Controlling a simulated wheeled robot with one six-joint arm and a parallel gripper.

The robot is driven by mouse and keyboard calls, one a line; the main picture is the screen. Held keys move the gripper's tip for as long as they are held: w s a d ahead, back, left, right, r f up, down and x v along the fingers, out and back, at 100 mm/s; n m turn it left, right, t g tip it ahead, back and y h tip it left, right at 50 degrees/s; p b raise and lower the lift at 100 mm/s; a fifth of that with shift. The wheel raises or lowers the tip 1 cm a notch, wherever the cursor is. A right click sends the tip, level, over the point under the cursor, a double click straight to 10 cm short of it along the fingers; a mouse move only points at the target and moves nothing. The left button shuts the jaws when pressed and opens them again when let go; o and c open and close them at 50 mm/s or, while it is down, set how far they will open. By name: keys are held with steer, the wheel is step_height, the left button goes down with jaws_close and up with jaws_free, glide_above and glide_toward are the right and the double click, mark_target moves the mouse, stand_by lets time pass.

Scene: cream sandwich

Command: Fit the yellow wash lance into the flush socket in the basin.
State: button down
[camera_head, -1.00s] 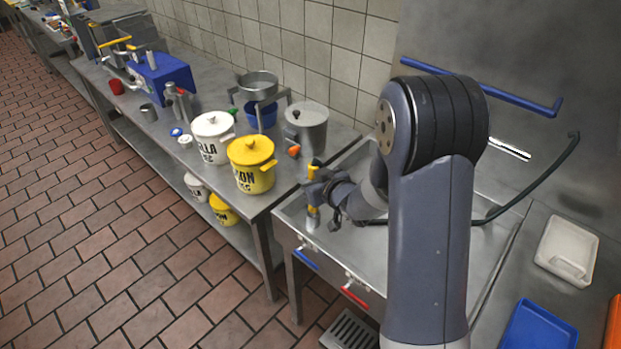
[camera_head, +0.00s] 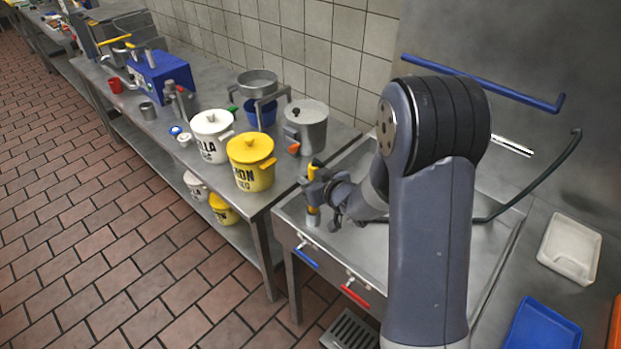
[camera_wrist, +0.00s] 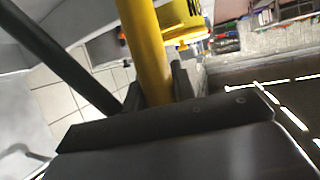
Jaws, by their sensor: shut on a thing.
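The yellow wash lance (camera_head: 314,174) is upright in my gripper (camera_head: 311,188), at the left side of the steel sink basin (camera_head: 460,262). Its lower end shows a pale grey tip near the basin's left edge. In the wrist view the yellow shaft of the lance (camera_wrist: 147,50) runs up from between the two dark fingers of my gripper (camera_wrist: 155,88), which are shut on it. I cannot make out the flush socket, and I cannot tell whether the lance's lower end touches anything.
A yellow lidded bucket (camera_head: 252,165) and a white one (camera_head: 211,137) stand on the steel table left of the basin. A grey pot (camera_head: 304,127) stands behind. A dark hose (camera_head: 540,180) curves over the right. A white tray (camera_head: 569,249) and blue tray (camera_head: 540,328) lie at right.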

steer(key=shift+f+b, duration=2.05)
steer(key=shift+f, duration=0.2)
steer(key=c, duration=1.1)
jaws_free()
steer(key=v, duration=1)
steer(key=shift+s+d+r, duration=0.1)
steer(key=shift+s+d, duration=0.15)
steer(key=shift+s, duration=0.05)
steer(key=shift+w+a, duration=0.1)
steer(key=x, duration=1)
steer(key=shift+w+a, duration=0.15)
steer(key=shift+r+p, duration=0.2)
steer(key=shift+p, duration=0.1)
